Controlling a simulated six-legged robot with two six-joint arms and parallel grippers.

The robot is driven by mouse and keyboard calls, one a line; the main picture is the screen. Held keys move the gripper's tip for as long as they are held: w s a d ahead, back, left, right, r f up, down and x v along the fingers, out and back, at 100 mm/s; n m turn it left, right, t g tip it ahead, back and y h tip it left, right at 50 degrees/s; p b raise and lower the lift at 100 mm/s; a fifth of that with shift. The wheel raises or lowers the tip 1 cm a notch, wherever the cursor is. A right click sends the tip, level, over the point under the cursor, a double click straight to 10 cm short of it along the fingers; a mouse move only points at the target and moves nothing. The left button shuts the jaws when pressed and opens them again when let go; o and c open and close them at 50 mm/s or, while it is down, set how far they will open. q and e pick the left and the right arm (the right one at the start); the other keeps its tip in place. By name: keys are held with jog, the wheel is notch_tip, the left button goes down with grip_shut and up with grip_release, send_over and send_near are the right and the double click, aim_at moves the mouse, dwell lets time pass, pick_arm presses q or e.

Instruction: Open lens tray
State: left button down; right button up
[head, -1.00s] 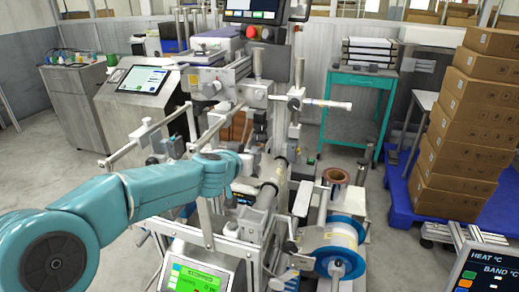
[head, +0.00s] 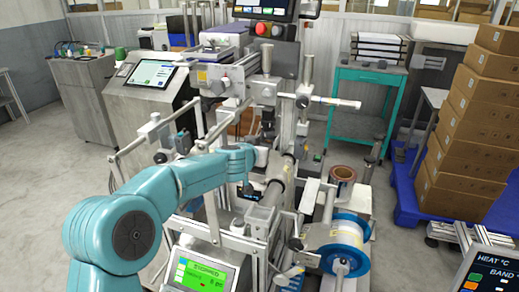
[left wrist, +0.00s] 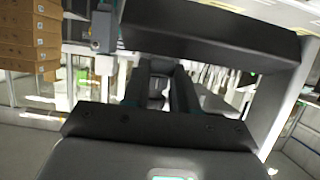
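My left arm, teal, comes in from the left in the head view and reaches into the middle of a grey machine (head: 225,80). Its gripper is hidden there among the machine parts. In the left wrist view my left gripper (left wrist: 160,90) shows two dark parallel fingers with a gap between them. Grey shapes show through the gap, and I cannot tell whether any lies between the fingers. I cannot make out a lens tray for certain in either view. My right gripper is not in view.
A teal table (head: 365,77) stands behind. Stacked cartons (head: 465,140) stand on a blue pallet at right. Open floor lies at left.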

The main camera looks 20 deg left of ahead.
pick_arm(q)
jog(key=s+b, duration=0.3)
jog(key=s, duration=0.3)
jog(key=shift+s, duration=0.25)
jog(key=shift+a+f, duration=0.1)
jog(key=c, duration=0.9)
grip_release()
